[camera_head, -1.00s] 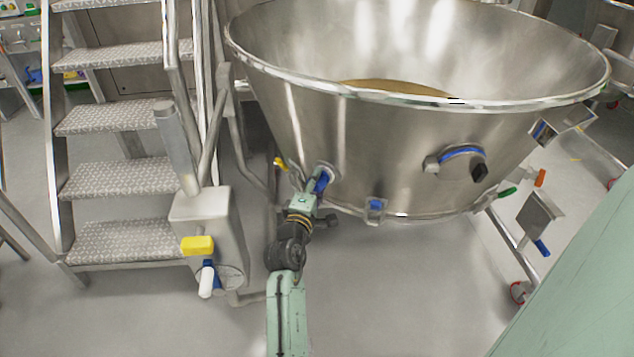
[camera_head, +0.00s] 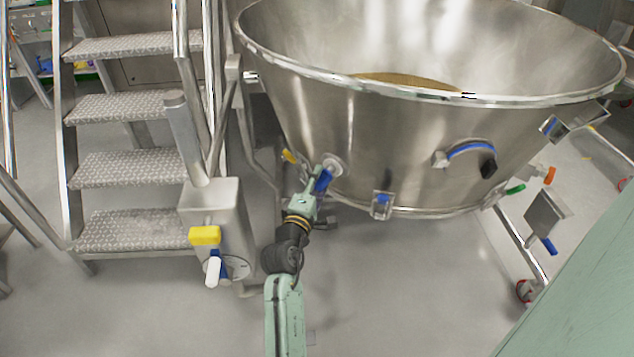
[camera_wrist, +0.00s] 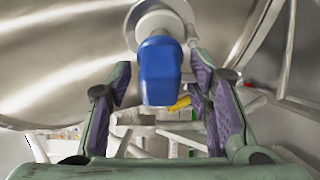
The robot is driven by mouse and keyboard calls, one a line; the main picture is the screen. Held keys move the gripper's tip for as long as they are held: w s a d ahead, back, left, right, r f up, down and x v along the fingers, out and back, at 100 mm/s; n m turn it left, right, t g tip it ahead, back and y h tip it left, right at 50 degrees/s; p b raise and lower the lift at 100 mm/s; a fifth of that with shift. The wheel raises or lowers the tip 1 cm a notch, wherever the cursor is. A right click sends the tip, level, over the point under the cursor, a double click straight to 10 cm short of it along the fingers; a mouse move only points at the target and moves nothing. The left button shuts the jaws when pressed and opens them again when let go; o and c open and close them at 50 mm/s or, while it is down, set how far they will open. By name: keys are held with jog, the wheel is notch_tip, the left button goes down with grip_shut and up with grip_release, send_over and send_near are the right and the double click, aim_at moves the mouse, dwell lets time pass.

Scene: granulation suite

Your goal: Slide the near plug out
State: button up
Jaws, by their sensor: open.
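The near plug shows as a blue block-shaped handle (camera_wrist: 160,72) in the wrist view, on a round metal fitting (camera_wrist: 158,22) in the bowl's wall. In the head view the blue plug (camera_head: 324,180) sits low on the left side of the large steel bowl (camera_head: 300,120). My gripper (camera_wrist: 160,85) is open, with one finger on each side of the plug. A gap shows between the plug and each finger. In the head view my gripper (camera_head: 312,190) is at the plug, and its fingers are partly hidden there.
A second blue fitting (camera_head: 381,204) sits right of the plug, low on the bowl. A steel post box (camera_head: 215,225) with a yellow knob (camera_head: 205,235) stands left of my arm, by metal stairs (camera_head: 130,165). Open floor lies below the bowl.

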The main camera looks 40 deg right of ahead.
jog(key=v, duration=1.2)
jog(key=shift+w, duration=0.1)
